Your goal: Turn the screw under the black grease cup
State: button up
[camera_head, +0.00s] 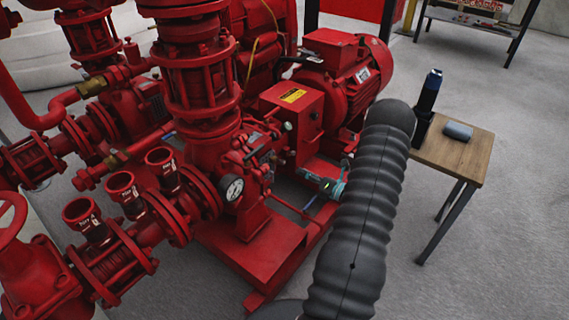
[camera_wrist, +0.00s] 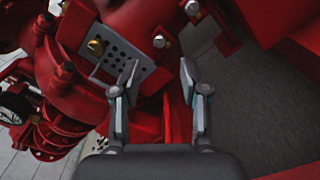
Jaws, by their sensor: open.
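The red pump (camera_head: 250,160) stands in the middle of the head view. My gripper (camera_head: 326,186) is small there, at its right side, partly hidden by my dark arm. In the wrist view my gripper (camera_wrist: 160,68) is open, with nothing between its fingers. A grey perforated plate (camera_wrist: 122,58) on the pump lies ahead of the left finger, with a brass fitting (camera_wrist: 97,45) on it. A silver rounded fitting (camera_wrist: 158,41) shows just beyond the gap between the fingertips. I cannot make out a black grease cup or its screw for certain in either view.
A red motor (camera_head: 340,75) stands behind the pump. A wooden table (camera_head: 455,150) with a dark upright tool (camera_head: 428,95) stands on the right. The grey floor around the table is clear.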

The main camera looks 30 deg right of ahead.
jog(key=x, duration=0.8)
jog(key=shift+w, duration=0.25)
jog(key=shift+a, duration=0.1)
grip_shut()
